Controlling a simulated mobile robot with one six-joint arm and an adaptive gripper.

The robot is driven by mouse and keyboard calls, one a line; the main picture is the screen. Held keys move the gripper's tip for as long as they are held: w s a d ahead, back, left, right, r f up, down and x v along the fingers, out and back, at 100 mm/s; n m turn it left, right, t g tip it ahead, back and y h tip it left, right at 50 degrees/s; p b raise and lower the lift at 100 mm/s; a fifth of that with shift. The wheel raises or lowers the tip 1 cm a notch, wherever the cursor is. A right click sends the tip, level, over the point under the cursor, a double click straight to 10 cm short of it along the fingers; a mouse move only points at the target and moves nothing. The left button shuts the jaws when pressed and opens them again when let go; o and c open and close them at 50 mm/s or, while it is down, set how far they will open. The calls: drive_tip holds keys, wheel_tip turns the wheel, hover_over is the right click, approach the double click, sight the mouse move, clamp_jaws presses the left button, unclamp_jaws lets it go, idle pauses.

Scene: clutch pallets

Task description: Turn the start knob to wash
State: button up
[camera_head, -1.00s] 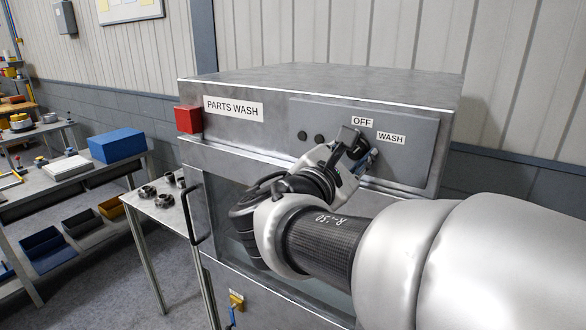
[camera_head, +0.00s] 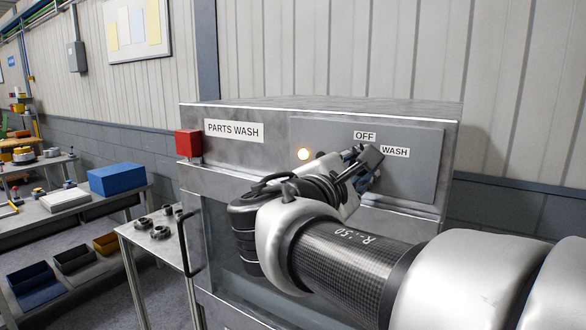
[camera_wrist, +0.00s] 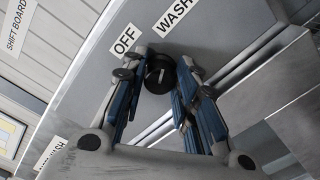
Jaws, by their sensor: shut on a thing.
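The start knob (camera_wrist: 160,73) is black and round, and sits between the two fingers of my gripper (camera_wrist: 161,84) in the wrist view. My gripper is shut on it. The OFF label (camera_wrist: 124,40) and the WASH label (camera_wrist: 175,12) lie just beyond the knob on the grey panel. In the head view my gripper (camera_head: 364,166) is at the panel (camera_head: 415,178), below the OFF label (camera_head: 364,136) and left of the WASH label (camera_head: 395,152). It hides the knob there.
The steel parts washer (camera_head: 235,168) has a red box (camera_head: 188,143) at its left corner and a black door handle (camera_head: 190,245). A small table (camera_head: 150,236) with metal parts and a workbench with a blue box (camera_head: 117,179) stand left.

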drive_tip(key=shift+r, duration=0.1)
drive_tip(key=o, duration=1)
drive_tip(key=shift+d, duration=0.1)
drive_tip(key=v, duration=1.2)
